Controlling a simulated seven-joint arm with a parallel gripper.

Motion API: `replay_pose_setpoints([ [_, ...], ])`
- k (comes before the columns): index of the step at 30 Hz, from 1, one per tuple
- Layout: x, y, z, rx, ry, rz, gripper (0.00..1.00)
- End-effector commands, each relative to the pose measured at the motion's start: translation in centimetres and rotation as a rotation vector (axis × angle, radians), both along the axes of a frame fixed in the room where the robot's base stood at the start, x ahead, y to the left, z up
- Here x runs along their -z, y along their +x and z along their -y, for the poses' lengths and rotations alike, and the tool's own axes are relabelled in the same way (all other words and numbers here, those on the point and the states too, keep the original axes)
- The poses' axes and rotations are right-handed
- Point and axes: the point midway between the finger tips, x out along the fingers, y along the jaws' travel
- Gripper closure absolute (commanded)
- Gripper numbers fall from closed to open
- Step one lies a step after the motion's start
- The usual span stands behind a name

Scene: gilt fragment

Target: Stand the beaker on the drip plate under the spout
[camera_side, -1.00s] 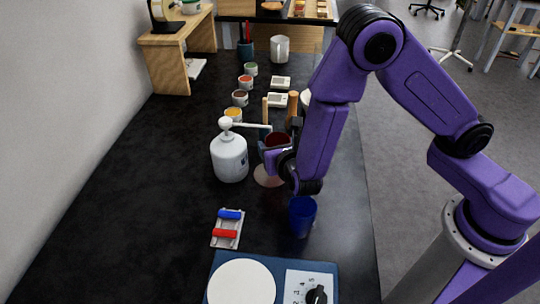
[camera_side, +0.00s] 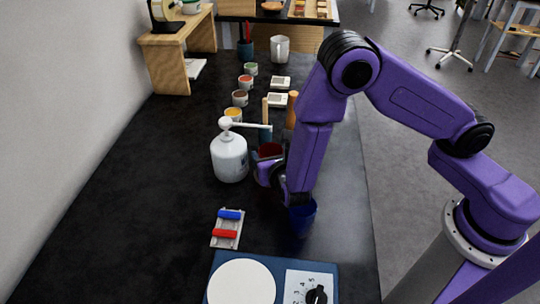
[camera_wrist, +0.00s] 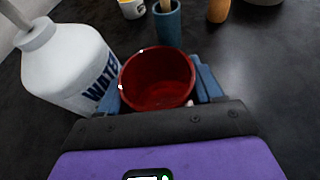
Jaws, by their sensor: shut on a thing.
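The dark red beaker (camera_side: 270,150) is upright between the fingers of my gripper (camera_side: 270,168), which is shut on it. In the wrist view the open top of the beaker (camera_wrist: 157,80) faces the camera, with a blue finger of my gripper (camera_wrist: 162,92) on each side. The white water bottle (camera_side: 229,158) stands just left of the beaker; its label reads WATER in the wrist view (camera_wrist: 70,65). Its spout (camera_side: 252,125) points right, and its tip appears above the beaker in the side view. The drip plate is hidden behind my gripper; whether the beaker touches it cannot be told.
A blue holder with a wooden stick (camera_wrist: 168,25) stands close behind the beaker. Several paint pots line the back, including a yellow one (camera_side: 233,115). The left of the black table (camera_side: 130,190) is clear.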

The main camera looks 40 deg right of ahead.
Motion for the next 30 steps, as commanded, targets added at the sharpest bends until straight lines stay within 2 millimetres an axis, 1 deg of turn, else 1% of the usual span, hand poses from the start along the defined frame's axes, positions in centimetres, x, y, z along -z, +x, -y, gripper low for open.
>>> replay_pose_setpoints([
  [2,0.2,0.0,0.0,0.0,-0.001,0.0,0.65],
  [3,0.2,0.0,0.0,0.0,0.0,0.0,0.25],
  [12,0.2,0.0,0.0,0.0,0.0,0.0,0.24],
  [15,-0.2,0.0,0.0,-0.001,0.001,0.001,0.24],
  [20,-1.0,-1.8,-1.0,-0.007,0.001,0.0,0.24],
  [22,-1.6,-2.8,-1.3,-0.005,0.002,0.001,0.24],
  [24,-2.8,-2.5,-1.2,0.001,0.005,0.002,0.24],
  [30,-5.7,-2.5,-1.1,0.0,0.004,0.002,0.24],
])
